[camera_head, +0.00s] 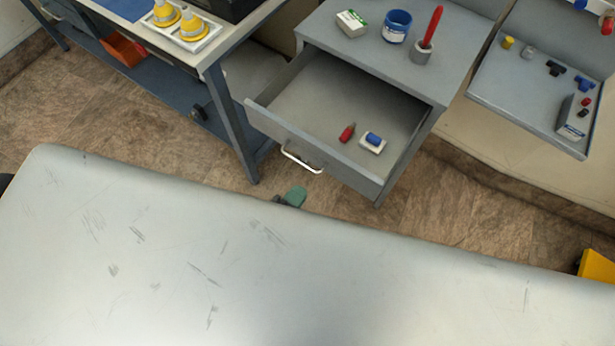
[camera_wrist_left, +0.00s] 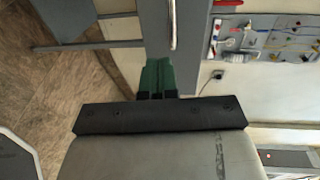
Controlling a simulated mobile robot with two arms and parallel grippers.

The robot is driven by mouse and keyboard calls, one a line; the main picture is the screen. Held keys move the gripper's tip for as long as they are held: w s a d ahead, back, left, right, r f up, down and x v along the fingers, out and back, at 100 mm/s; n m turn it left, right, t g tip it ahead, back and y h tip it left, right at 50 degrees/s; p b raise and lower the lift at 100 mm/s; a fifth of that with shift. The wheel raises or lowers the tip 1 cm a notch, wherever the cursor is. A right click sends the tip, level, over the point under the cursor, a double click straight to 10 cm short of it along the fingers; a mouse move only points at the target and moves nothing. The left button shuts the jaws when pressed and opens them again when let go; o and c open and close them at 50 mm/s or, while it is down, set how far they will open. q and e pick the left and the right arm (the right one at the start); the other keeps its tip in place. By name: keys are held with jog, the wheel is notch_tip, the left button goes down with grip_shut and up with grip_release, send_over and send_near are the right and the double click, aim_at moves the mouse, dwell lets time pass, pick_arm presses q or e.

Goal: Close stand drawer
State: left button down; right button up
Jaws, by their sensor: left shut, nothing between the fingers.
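The stand drawer (camera_head: 300,144) is pulled well out of the grey stand (camera_head: 395,52). Its front carries a pale bar handle (camera_head: 302,160). Inside lie a small red item (camera_head: 347,133) and a blue item on a white block (camera_head: 373,141). My left gripper (camera_head: 293,197) shows its green fingertips just below the handle in the head view, apart from it. In the left wrist view the shut, empty fingers (camera_wrist_left: 158,75) point at the drawer front (camera_wrist_left: 190,70), close to the handle (camera_wrist_left: 173,25). My right gripper is not in view.
On the stand top are a white-green box (camera_head: 351,22), a blue cup (camera_head: 396,27) and a red tool in a grey holder (camera_head: 422,56). A workbench (camera_head: 217,62) stands left and a small-parts shelf (camera_head: 520,95) right. Brown floor lies around the drawer.

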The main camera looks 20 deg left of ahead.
pick_arm(q)
jog(key=w, duration=0.1)
jog(key=w+d, duration=0.1)
jog(key=w, duration=0.2)
jog(key=shift+d+r+p, duration=0.25)
jog(key=shift+r+p, duration=0.1)
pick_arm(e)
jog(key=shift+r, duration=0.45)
